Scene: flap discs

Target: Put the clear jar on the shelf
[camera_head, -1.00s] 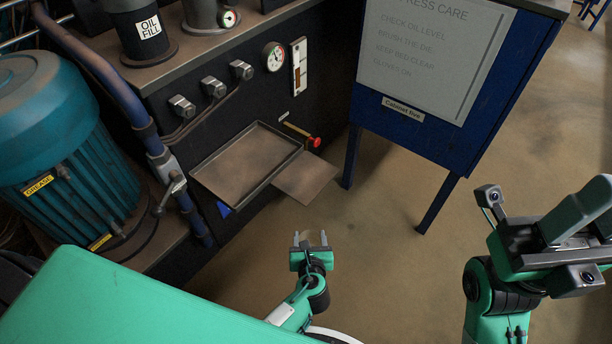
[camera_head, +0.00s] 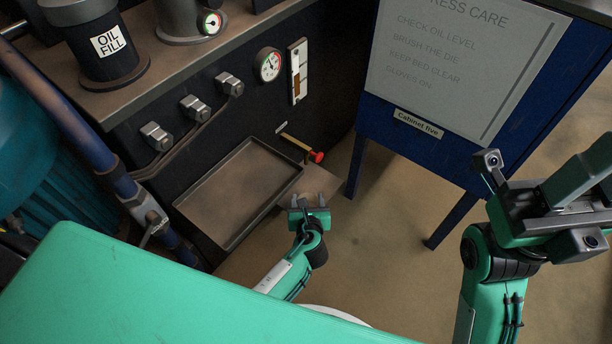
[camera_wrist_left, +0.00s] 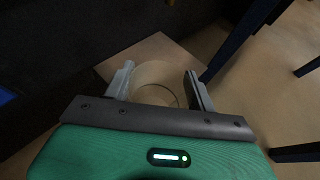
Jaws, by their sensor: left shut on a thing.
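My left gripper (camera_head: 309,203) is shut on the clear jar, with a finger on either side of it. In the left wrist view the jar (camera_wrist_left: 154,82) shows as a see-through round wall and rim between the fingers (camera_wrist_left: 158,88). In the head view it is too faint to make out well. A small flat brown shelf (camera_head: 318,178) juts from the dark machine, just beyond the gripper. In the wrist view the shelf (camera_wrist_left: 180,52) lies behind and below the jar; I cannot tell whether they touch. My right gripper (camera_head: 572,205) is at the right, its jaw state unclear.
A shallow rimmed metal tray (camera_head: 202,190) sits left of the shelf. A red-knobbed lever (camera_head: 317,157) sticks out just above the shelf. A blue cabinet (camera_head: 398,125) on legs stands to the right. Open floor (camera_head: 385,230) lies between the cabinet and my arms.

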